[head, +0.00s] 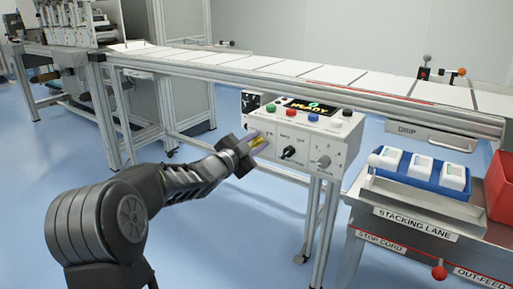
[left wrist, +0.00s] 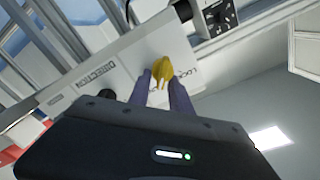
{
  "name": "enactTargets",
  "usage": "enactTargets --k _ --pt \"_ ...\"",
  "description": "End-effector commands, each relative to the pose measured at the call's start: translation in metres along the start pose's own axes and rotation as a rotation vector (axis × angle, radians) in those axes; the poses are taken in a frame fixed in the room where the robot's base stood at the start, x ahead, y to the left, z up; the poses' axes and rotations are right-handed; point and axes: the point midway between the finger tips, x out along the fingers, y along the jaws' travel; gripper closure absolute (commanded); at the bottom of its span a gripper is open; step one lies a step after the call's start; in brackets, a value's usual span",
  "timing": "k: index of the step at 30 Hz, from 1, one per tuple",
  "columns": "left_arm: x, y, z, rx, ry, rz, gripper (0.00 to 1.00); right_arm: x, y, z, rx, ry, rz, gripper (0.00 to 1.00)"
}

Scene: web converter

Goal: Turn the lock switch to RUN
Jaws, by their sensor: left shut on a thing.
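The control box (head: 335,150) stands on legs in front of the conveyor, with the word READY on its small display (head: 310,105). The lock switch is a yellow knob (left wrist: 160,66) at the left end of the box's front face, beside the label LOCK (left wrist: 188,72). My left gripper (head: 257,141) is at this knob, its two purple fingers closed around its sides; they also show in the left wrist view (left wrist: 163,88). The fingers partly hide the knob, and I cannot read its position marks. My right gripper is not in view.
A black direction knob (head: 289,152) and a grey knob (head: 323,162) sit right of the lock switch. Several coloured buttons line the box's top. A blue tray (head: 420,178) with white packs stands at the right. The floor (head: 215,230) below the box is clear.

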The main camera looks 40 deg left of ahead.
Motion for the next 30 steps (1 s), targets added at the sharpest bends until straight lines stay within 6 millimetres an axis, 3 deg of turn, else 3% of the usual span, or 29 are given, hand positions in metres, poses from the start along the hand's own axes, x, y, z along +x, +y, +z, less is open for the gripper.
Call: enactTargets --k 20,21,27,30 --pt "-0.0003 0.0024 0.002 0.079 -0.004 0.003 1.0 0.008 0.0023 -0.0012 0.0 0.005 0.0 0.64" --pt "-0.0003 0.0023 0.002 0.079 -0.004 0.003 0.72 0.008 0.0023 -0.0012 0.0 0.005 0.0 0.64" --pt "-0.0001 0.0019 0.0012 0.078 -0.003 0.002 0.56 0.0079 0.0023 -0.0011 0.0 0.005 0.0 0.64" --pt "-0.0001 0.0018 0.0009 0.078 -0.002 0.001 0.54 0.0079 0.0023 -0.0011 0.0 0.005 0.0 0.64"
